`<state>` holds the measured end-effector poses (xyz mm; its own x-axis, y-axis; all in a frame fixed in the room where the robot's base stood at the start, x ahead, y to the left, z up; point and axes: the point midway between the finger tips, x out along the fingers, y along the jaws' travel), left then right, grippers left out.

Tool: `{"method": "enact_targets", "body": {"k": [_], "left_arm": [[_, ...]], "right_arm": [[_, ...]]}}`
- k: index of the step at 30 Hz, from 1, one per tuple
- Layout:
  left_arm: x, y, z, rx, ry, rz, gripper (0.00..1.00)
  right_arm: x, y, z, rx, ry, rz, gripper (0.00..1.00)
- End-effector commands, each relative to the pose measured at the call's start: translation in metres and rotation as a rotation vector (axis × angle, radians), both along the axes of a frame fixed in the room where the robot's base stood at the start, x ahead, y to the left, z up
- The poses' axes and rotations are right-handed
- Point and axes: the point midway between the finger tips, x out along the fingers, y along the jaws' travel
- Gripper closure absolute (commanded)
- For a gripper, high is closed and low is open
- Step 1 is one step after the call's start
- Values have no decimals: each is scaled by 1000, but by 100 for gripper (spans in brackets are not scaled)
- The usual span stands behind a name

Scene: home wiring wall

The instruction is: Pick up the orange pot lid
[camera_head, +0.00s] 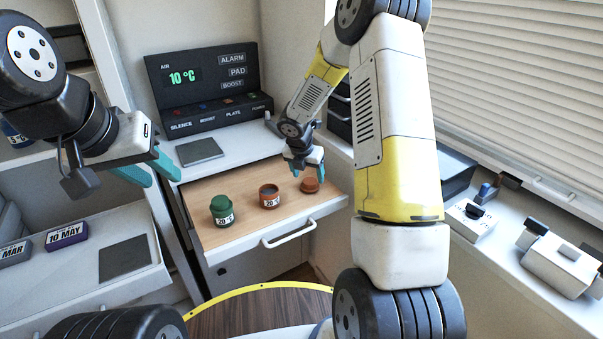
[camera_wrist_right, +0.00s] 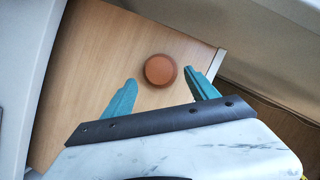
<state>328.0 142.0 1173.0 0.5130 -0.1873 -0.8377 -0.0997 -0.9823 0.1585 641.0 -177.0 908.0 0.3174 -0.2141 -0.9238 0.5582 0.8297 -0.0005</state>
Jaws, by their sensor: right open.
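The orange pot lid (camera_head: 310,186) lies on the wooden bottom of the open drawer, near its right side. It shows in the right wrist view as a round orange-brown disc (camera_wrist_right: 160,70). My right gripper (camera_head: 305,168) is open and empty above the lid. In the right wrist view its teal fingertips (camera_wrist_right: 160,75) stand apart on either side of the lid, and I see no contact. An orange pot (camera_head: 269,197) labelled 20 stands open to the left of the lid. My left gripper (camera_head: 158,176) is at the left, away from the drawer's pots, with its teal fingers apart.
A green pot (camera_head: 222,210) stands in the drawer (camera_head: 250,236), left of the orange pot. The drawer has a white front with a handle (camera_head: 289,234). A black control panel (camera_head: 205,90) stands on the counter behind. A window ledge with boxes lies at right.

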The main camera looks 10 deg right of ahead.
Motion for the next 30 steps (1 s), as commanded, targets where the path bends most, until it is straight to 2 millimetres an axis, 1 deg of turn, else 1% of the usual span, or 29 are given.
{"method": "enact_targets", "body": {"k": [1, 3, 6, 9, 15, 16, 20, 21, 23, 24, 30], "left_arm": [[0, 0, 0, 0, 0, 0, 64], [0, 0, 0, 0, 0, 0, 64], [0, 0, 0, 0, 0, 0, 64], [0, 0, 0, 0, 0, 0, 64], [0, 0, 0, 0, 0, 0, 64], [0, 0, 0, 0, 0, 0, 64], [0, 0, 0, 0, 0, 0, 64], [0, 0, 0, 0, 0, 0, 64], [0, 0, 0, 0, 0, 0, 64], [0, 0, 0, 0, 0, 0, 64], [0, 0, 0, 0, 0, 0, 64]], "right_arm": [[3, -2, -9, -1, 3, 0, 32], [7, -5, -19, 0, 4, -1, 32], [11, -7, -30, 0, 1, -1, 32], [14, -9, -35, 0, 0, -1, 32], [14, -9, -36, 0, -1, -2, 32], [14, -9, -36, 0, -1, -2, 34], [14, -9, -36, 1, 0, -2, 60], [14, -9, -36, 1, 0, -2, 68], [14, -9, -36, 1, 0, -2, 79], [14, -9, -36, 1, 0, -2, 83], [14, -9, -36, 1, 0, -2, 83]]}}
